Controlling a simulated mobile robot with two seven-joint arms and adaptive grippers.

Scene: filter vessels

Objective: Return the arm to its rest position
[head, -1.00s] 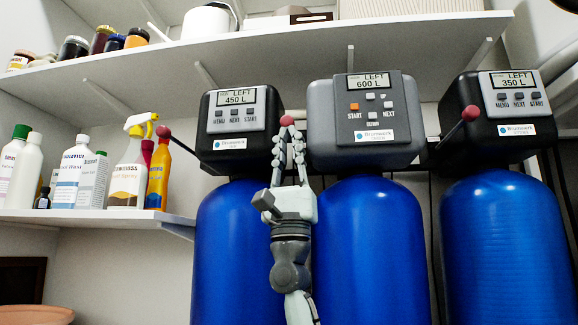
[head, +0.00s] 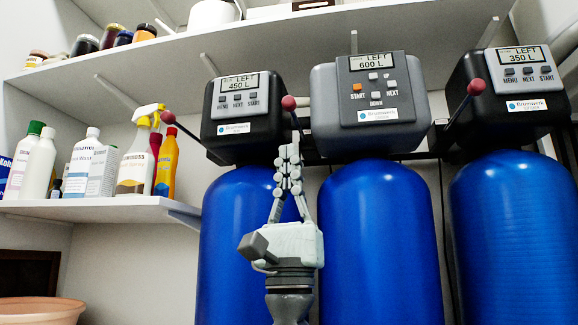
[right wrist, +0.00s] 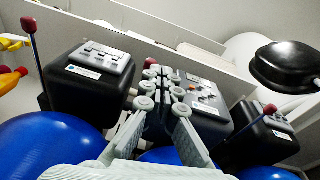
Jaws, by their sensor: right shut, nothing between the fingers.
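My right gripper (head: 288,150) points up in front of the gap between the left and middle blue vessels. Its fingers are shut with nothing between them. It also shows in the right wrist view (right wrist: 168,78). A lever with a red ball (head: 289,103) stands just above the fingertips, beside the middle control head (head: 376,108), which reads 600 L. From the head view I cannot tell how far apart in depth they are. The left control head (head: 238,112) reads 450 L, and the right one (head: 510,85) reads 350 L. My left gripper is not in view.
Three blue vessels (head: 375,240) stand side by side behind my right arm. A left shelf (head: 105,209) holds bottles and a spray bottle (head: 138,155). An upper shelf (head: 260,45) runs above the vessels. A terracotta-coloured bowl (head: 40,310) sits at the lower left.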

